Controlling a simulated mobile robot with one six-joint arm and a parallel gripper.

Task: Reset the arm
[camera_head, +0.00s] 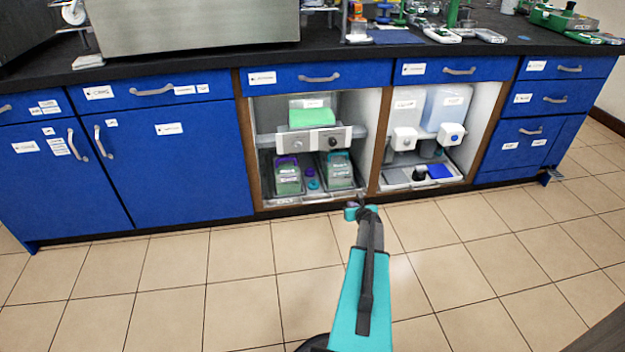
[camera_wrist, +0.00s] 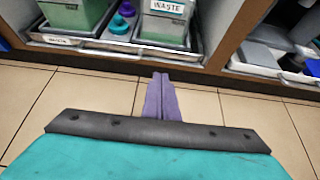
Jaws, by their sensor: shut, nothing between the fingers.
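My arm reaches forward over the tiled floor in the head view, with my gripper (camera_head: 357,203) at its far end, low in front of the open cabinet bays. In the wrist view my gripper (camera_wrist: 161,97) shows its two purple fingers side by side with nothing between them. The fingers point toward the lower cabinet edge and the tray with containers, apart from them. The gripper is shut and empty.
The left bay holds a tray (camera_wrist: 88,43) with two containers, one labelled WASTE (camera_wrist: 165,26), and purple and teal caps. The right bay holds white carboys (camera_head: 446,108). Blue cabinets (camera_head: 178,160) flank the bays. The tiled floor (camera_head: 240,290) is clear.

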